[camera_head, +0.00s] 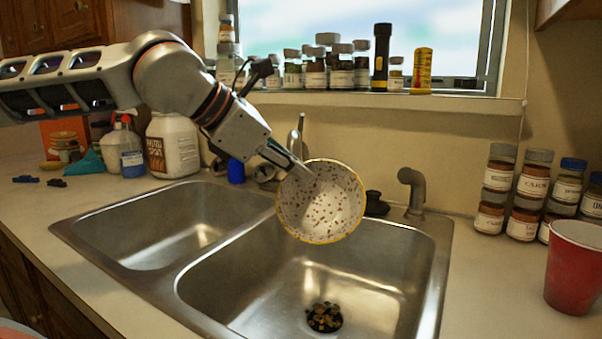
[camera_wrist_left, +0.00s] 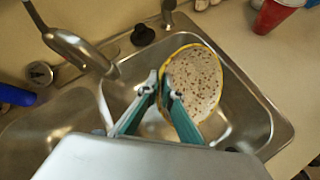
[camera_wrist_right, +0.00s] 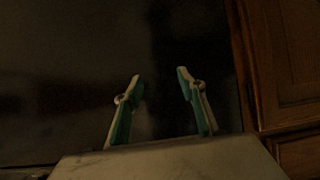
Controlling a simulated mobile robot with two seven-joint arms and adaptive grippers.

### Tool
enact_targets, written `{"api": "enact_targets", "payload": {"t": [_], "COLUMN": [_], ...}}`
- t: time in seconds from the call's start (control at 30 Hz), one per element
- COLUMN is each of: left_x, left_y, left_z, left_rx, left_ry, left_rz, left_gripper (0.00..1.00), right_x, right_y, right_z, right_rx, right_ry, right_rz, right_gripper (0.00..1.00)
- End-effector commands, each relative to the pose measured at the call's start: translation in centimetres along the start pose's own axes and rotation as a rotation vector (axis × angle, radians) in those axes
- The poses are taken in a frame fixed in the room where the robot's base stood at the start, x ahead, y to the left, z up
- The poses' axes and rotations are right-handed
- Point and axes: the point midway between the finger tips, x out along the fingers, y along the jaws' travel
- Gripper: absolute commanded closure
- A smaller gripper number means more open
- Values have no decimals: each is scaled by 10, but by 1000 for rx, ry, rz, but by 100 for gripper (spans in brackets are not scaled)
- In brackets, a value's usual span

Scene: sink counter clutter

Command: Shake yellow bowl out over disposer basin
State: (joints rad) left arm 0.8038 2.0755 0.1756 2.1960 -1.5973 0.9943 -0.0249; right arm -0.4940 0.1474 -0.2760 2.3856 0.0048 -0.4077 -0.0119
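The yellow bowl (camera_head: 325,205) has a yellow rim and a pale speckled inside. It is tilted far over, with its inside facing the head camera, above the right basin. My left gripper (camera_head: 303,170) is shut on the bowl's upper-left rim. The left wrist view shows the fingers (camera_wrist_left: 160,88) at the edge of the bowl (camera_wrist_left: 195,82). The right basin (camera_head: 265,285) has a dark drain with brown bits (camera_head: 324,317) at its bottom, so it appears to be the disposer basin. My right gripper (camera_wrist_right: 160,90) is open and empty, away from the sink.
The left basin (camera_head: 150,255) looks empty. A faucet (camera_head: 298,135) and a dark spout (camera_head: 412,190) stand behind the sink. Stacked jars (camera_head: 525,190) and a red cup (camera_head: 575,265) stand at right. Bottles (camera_head: 172,145) stand at left. A wooden cabinet (camera_wrist_right: 285,60) is near my right gripper.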

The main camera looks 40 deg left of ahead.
Motion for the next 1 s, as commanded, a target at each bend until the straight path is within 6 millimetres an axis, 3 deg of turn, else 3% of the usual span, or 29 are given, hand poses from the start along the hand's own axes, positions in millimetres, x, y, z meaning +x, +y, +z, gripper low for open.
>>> {"api": "enact_targets", "payload": {"t": [0.17, 1.0], "left_x": [-3, -18], "left_y": [-5, -17], "left_z": [0, 1], "left_rx": [52, 199], "left_ry": [-50, -203], "left_rz": [59, 239], "left_gripper": [100, 100], "right_x": [1, 9], "right_y": [-5, -23], "right_z": [1, -36], "right_rx": [26, 145], "right_ry": [5, 108], "right_rz": [-7, -45], "right_gripper": [60, 60]}}
